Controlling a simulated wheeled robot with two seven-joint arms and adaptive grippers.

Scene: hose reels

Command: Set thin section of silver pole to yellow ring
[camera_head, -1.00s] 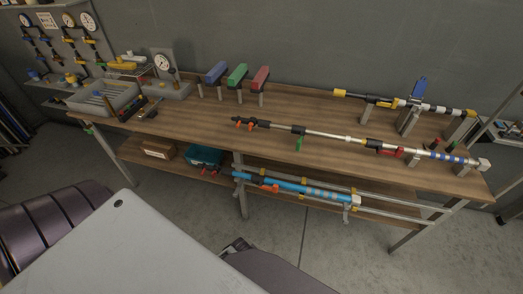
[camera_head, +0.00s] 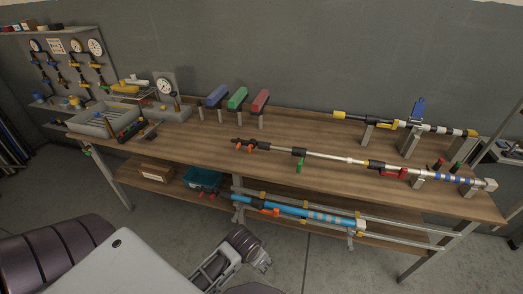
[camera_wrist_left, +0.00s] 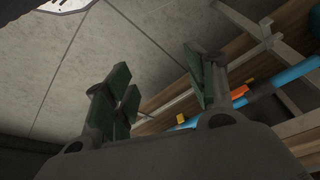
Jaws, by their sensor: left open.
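A silver pole (camera_head: 395,171) lies along the front right of the workbench, held at its right end by grey stands. Its thin silver section (camera_head: 325,155) runs between dark fittings; a green lever (camera_head: 299,166) hangs below. A small yellow band shows near the pole's middle; I cannot tell whether it is the yellow ring. My left gripper (camera_head: 262,261) is low in front of the bench, below and left of the pole and apart from it. In the left wrist view its green-padded fingers (camera_wrist_left: 160,90) are apart with nothing between them. My right gripper is not seen.
A second pole (camera_head: 385,122) with yellow ends lies behind on stands. A blue pole (camera_head: 295,213) rests on rails at the lower shelf, close to my left gripper. Blue, green and red blocks (camera_head: 238,102) stand at the back. A grey tray (camera_head: 84,127) is at left.

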